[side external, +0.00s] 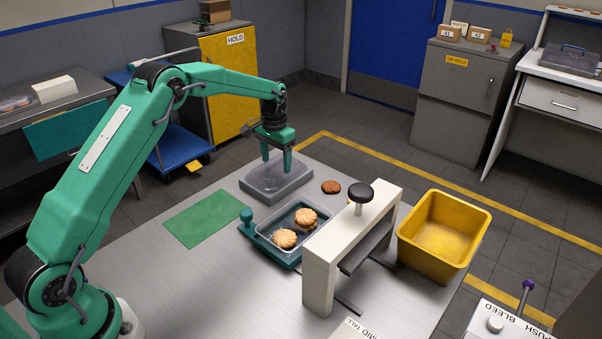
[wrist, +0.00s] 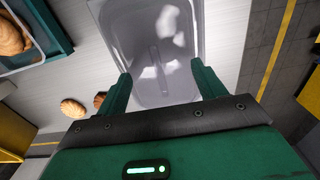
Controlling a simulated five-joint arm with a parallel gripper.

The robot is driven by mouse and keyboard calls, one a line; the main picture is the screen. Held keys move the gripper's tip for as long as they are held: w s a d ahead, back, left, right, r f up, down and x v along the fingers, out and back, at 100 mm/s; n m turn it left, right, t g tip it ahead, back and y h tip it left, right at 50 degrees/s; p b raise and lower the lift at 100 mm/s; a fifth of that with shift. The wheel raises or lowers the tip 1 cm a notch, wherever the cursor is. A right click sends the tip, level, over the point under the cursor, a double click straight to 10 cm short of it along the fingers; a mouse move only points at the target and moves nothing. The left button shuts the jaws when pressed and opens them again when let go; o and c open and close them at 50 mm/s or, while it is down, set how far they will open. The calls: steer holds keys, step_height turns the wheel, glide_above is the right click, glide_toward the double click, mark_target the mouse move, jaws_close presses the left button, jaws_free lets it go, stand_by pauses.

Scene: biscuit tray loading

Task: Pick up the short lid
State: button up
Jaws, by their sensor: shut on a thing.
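The short lid (side external: 277,178) is a clear, greyish, shallow rectangular piece at the far part of the metal table. It also shows in the wrist view (wrist: 158,50), reaching from between my fingers to the top edge. My gripper (side external: 276,165) points down over the lid, with one finger on either side. In the wrist view my gripper (wrist: 163,82) is shut on the near end of the lid. The lid is at or very near table level; I cannot tell whether it is clear of its support.
A clear tray (side external: 300,212) with two biscuits sits in a teal holder. A cream press frame (side external: 318,265) with a black knob stands beside it. A yellow bin (side external: 440,232) stands right. A green mat (side external: 212,217) lies left. A dark biscuit (side external: 331,187) lies near the lid.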

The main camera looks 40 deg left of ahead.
mark_target(277, 163)
steer(key=shift+r, duration=0.6)
step_height(277, 163, up, 3)
steer(key=shift+d+r, duration=0.1)
steer(key=shift+d, duration=0.05)
steer(key=s+d+r, duration=0.4)
steer(key=d+r, duration=0.2)
steer(key=d, duration=0.4)
steer(key=shift+d+r, duration=0.25)
steer(key=shift+d, duration=0.1)
